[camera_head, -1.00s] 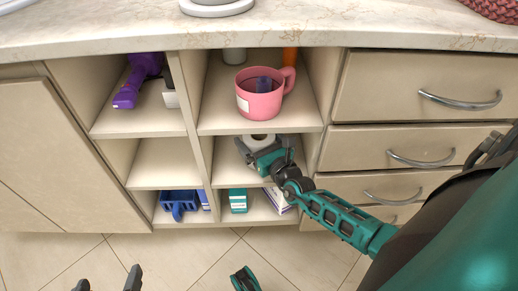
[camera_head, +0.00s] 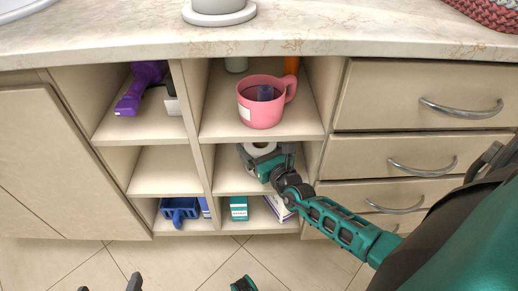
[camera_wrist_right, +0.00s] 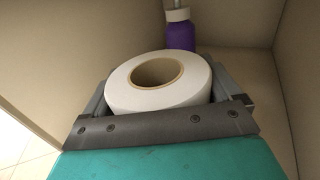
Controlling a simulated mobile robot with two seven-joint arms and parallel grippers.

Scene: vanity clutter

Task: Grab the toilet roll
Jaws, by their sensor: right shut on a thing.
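The white toilet roll (camera_wrist_right: 157,83) lies with its cardboard core facing up in the right wrist view. In the head view the toilet roll (camera_head: 262,147) shows in the middle shelf compartment of the centre column. My right gripper (camera_head: 260,158) reaches into that compartment and is shut on the roll. In the right wrist view the fingers of my right gripper (camera_wrist_right: 165,95) stand on either side of the roll. My left gripper (camera_head: 110,285) is partly in view at the bottom edge; its two fingertips are apart with nothing between them.
A purple bottle (camera_wrist_right: 180,30) with a white cap stands behind the roll. A pink mug (camera_head: 262,105) is on the shelf above. A teal box (camera_head: 239,208) and a white box (camera_head: 278,207) are below. The middle left compartment (camera_head: 163,172) is empty.

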